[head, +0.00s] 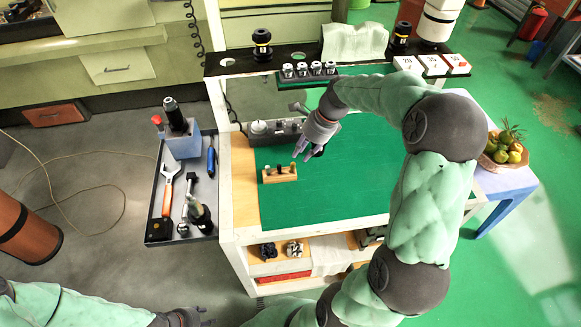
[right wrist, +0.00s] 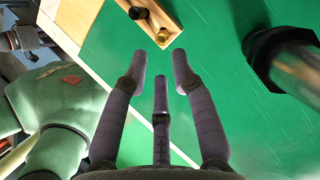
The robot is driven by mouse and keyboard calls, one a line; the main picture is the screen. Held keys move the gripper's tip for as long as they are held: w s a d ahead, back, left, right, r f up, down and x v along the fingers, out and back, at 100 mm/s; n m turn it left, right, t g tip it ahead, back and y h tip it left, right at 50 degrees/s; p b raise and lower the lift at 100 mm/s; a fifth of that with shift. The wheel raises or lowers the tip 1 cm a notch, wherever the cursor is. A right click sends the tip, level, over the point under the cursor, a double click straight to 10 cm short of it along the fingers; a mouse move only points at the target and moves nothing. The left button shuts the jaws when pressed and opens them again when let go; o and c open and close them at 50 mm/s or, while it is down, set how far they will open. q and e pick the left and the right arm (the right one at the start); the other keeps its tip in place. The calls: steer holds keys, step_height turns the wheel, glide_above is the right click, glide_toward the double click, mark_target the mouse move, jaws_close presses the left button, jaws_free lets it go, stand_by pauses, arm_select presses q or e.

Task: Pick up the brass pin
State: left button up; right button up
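The brass pin (right wrist: 206,62) shows in the right wrist view as a short yellowish piece at the end of a small wooden block (head: 280,178). In the head view the block lies on the green mat, and the pin is at its right end (head: 293,167). My right gripper (head: 301,153) is just above and behind that end. In the right wrist view its three dark fingers (right wrist: 161,66) are spread with nothing between them, beside the pin. My left gripper (head: 207,317) shows only partly at the bottom edge, and its opening is unclear.
A black pin (right wrist: 139,13) stands in the same block. A dark cylinder (right wrist: 292,68) is close on the right in the wrist view. A grey fixture (head: 262,130) stands behind the block. A side tray (head: 158,222) of tools is left.

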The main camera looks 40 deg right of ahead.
mark_target(294, 163)
steer(key=shift+w+a+f, duration=0.2)
steer(key=shift+a+f, duration=0.05)
steer(key=shift+f, duration=0.4)
steer(key=shift+b+x, duration=1.2)
steer(key=shift+x, duration=1.4)
steer(key=shift+w+d, duration=0.1)
steer(key=shift+c, duration=0.4)
jaws_close()
